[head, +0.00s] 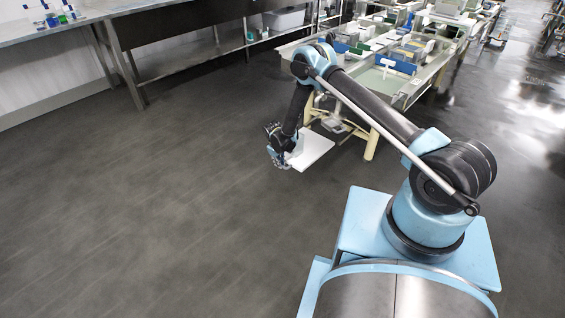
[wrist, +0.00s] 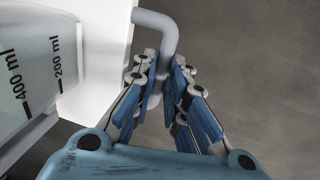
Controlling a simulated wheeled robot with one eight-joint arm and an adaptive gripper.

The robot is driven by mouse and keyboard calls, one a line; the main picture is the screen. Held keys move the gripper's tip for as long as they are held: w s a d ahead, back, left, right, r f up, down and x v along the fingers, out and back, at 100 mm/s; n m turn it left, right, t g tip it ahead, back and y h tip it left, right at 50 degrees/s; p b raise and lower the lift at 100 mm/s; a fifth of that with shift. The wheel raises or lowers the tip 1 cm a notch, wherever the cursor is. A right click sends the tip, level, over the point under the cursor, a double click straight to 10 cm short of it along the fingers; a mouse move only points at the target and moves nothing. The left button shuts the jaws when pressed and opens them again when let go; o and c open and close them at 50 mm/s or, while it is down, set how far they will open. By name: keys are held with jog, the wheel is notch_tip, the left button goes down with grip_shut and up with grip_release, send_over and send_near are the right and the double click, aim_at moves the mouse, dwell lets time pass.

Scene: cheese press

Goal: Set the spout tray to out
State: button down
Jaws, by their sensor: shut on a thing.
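The spout tray is a flat white plate (head: 313,149) under the near end of the press table in the head view. In the wrist view the white tray (wrist: 97,62) is on the left, with a pale grey bent handle (wrist: 160,19) at its edge. My gripper (wrist: 164,78) has its fingers on both sides of this handle and is shut on it. In the head view my gripper (head: 277,150) is at the tray's left edge.
A translucent container (wrist: 33,72) with 200 and 400 ml marks stands close to my gripper's left. The press table (head: 405,88) with blue and white parts stands behind the tray. A steel bench (head: 190,45) runs along the back. The floor (head: 130,200) on the left is clear.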

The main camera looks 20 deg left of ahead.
jog(key=shift+s+a, duration=0.25)
jog(key=shift+s, duration=0.4)
jog(key=c, duration=1.6)
grip_release()
notch_tip(320, 180, up, 12)
jog(key=s, duration=0.2)
jog(key=shift+a+f, duration=0.15)
jog(key=shift+a, duration=0.3)
